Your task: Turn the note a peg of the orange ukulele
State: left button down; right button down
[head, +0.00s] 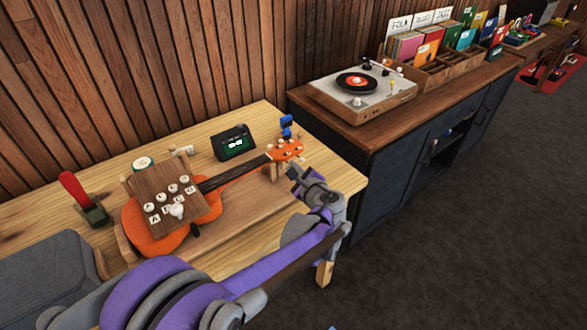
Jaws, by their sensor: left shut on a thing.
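The orange ukulele (240,202) lies on the wooden workbench, its neck pointing right and away. Its orange headstock (284,150) is near the bench's right end, with small pale pegs along its edges. My left gripper (296,172) is at the near side of the headstock, shut on what looks like one of its pegs. The jaws hide that peg, and I cannot read its note. A brown wooden board (150,185) with white knobs and letter labels covers part of the ukulele's body. My right gripper is not in view.
A dark tuner with a lit green display (235,143) stands behind the neck. A blue clip-like thing (287,127) is beyond the headstock. A red-handled tool (83,198) stands at left. A record player (360,88) sits on the cabinet at right.

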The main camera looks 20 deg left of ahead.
pick_arm(q)
jog(key=c, duration=0.9)
grip_release()
jog(key=p+v, duration=0.1)
jog(key=v, duration=1)
